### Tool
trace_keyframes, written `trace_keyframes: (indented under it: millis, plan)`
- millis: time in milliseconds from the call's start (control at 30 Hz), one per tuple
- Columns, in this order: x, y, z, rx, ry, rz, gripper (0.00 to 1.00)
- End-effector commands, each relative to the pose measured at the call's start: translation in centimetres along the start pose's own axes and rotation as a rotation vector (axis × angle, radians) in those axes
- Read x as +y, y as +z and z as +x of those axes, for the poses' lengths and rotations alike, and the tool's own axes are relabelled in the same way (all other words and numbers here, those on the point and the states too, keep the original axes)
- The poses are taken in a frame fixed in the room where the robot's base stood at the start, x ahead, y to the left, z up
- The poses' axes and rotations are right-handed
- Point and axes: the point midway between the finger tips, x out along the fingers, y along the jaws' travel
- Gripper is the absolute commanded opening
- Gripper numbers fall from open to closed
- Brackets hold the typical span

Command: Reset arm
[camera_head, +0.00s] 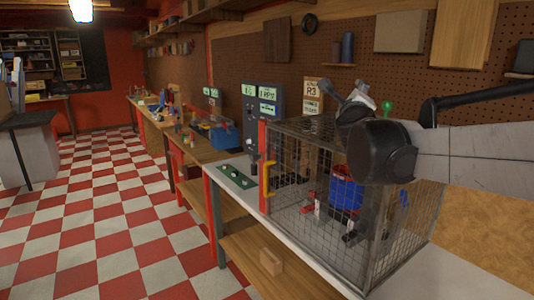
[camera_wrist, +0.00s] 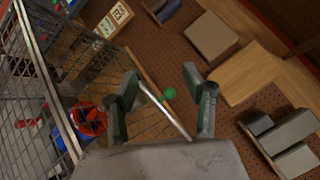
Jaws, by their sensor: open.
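My gripper (camera_head: 352,98) is above the top of a wire-mesh cage (camera_head: 300,180) in the head view, at the end of my arm coming in from the right. In the wrist view my gripper (camera_wrist: 160,78) has its two dark green fingers spread apart, with nothing visibly held. A pale rod (camera_wrist: 166,112) shows between the fingers; I cannot tell its depth. The cage also shows at the left of the wrist view (camera_wrist: 38,75). Inside it is a blue cylindrical unit (camera_head: 346,190), with a red ring (camera_wrist: 89,119) in the wrist view.
The cage has a yellow handle (camera_head: 267,180) at its front left. A control panel (camera_head: 263,110) with lit displays and an R3 sign (camera_head: 312,88) stand behind. A green ball (camera_head: 387,105) is near my wrist. Pegboard (camera_head: 350,45) backs the bench. The checkered floor (camera_head: 110,210) is clear.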

Motion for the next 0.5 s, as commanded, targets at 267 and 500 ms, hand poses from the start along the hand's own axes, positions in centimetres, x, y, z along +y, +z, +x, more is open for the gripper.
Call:
trace_keyframes:
  millis: [267,500]
  plan:
    - [5.9,1.1,-10.6,-0.285,0.252,-0.628,0.47]
    - [12.9,-3.5,-21.5,-0.517,0.490,-1.169,0.47]
